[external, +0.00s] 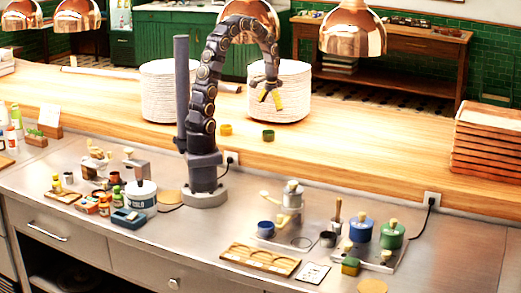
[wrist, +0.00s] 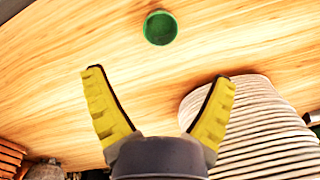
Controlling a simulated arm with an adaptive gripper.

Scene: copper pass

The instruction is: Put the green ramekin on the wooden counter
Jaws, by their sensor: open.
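The green ramekin (external: 268,135) stands on the wooden counter (external: 350,145), in front of the right plate stack. In the wrist view the green ramekin (wrist: 160,27) is near the top middle, beyond my fingertips and apart from them. The wooden counter (wrist: 50,65) fills much of that view. My gripper (external: 268,98) hangs above the counter, in front of the right plate stack. In the wrist view its two yellow fingers (wrist: 160,75) are spread wide, with nothing between them.
A white plate stack (external: 292,92) stands close by my gripper; another (external: 168,95) is to the left. A yellow ramekin (external: 225,129) sits left of the green one. Copper lamps (external: 352,30) hang above. Wooden boards (external: 488,140) are stacked at right. The counter between is clear.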

